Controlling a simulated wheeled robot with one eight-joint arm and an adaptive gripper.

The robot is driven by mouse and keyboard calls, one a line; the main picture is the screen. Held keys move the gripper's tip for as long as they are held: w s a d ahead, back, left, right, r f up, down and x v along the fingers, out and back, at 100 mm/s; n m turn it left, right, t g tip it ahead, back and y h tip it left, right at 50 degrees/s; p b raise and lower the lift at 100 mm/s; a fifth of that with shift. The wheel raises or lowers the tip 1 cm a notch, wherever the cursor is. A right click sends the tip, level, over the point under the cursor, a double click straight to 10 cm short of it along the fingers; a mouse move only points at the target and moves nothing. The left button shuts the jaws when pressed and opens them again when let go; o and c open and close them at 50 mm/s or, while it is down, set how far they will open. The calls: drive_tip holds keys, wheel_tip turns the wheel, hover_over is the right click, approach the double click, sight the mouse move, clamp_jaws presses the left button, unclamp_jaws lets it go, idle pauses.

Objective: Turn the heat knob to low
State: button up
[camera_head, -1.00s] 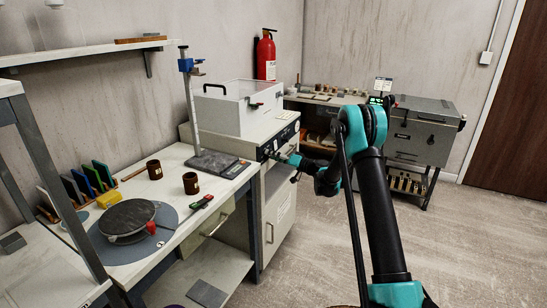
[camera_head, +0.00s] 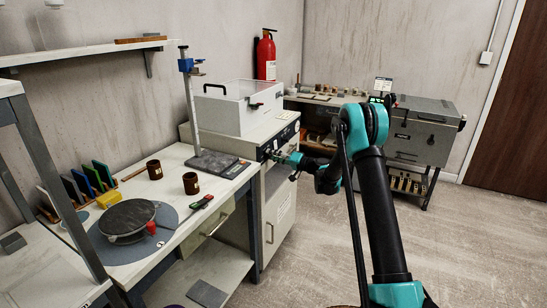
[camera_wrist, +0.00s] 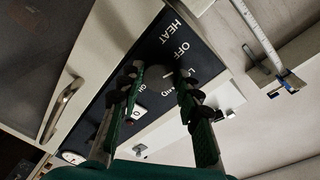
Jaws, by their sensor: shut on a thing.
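The heat knob (camera_wrist: 160,73) is a dark round shape on a black control panel (camera_wrist: 176,50). In the wrist view it is partly hidden between the fingers of my gripper (camera_wrist: 159,78), which is shut on it. The panel bears the white words HEAT and OFF, and a partly covered label starting with L; the knob's pointer is hard to make out. In the head view my gripper (camera_head: 271,156) is at the panel (camera_head: 284,139) on the front of the grey cabinet (camera_head: 243,139), and the knob is too small to tell there.
A white box with a clear lid (camera_head: 237,106) stands on the cabinet. The workbench (camera_head: 226,179) to the left holds brown cups and a round turntable (camera_head: 127,219). A grey metal chest (camera_head: 423,128) stands behind my arm. The floor on the right is clear.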

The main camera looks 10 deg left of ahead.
drive_tip(key=shift+w+r+m+g, duration=0.1)
drive_tip(key=shift+m+g, duration=0.2)
drive_tip(key=shift+m, duration=1.65)
drive_tip(key=shift+r+m+g, duration=0.1)
drive_tip(key=shift+m+g, duration=0.2)
drive_tip(key=shift+m, duration=1.65)
drive_tip(key=o, duration=1.2)
drive_tip(key=shift+c, duration=0.2)
drive_tip(key=shift+d, duration=0.1)
drive_tip(key=v, duration=1.2)
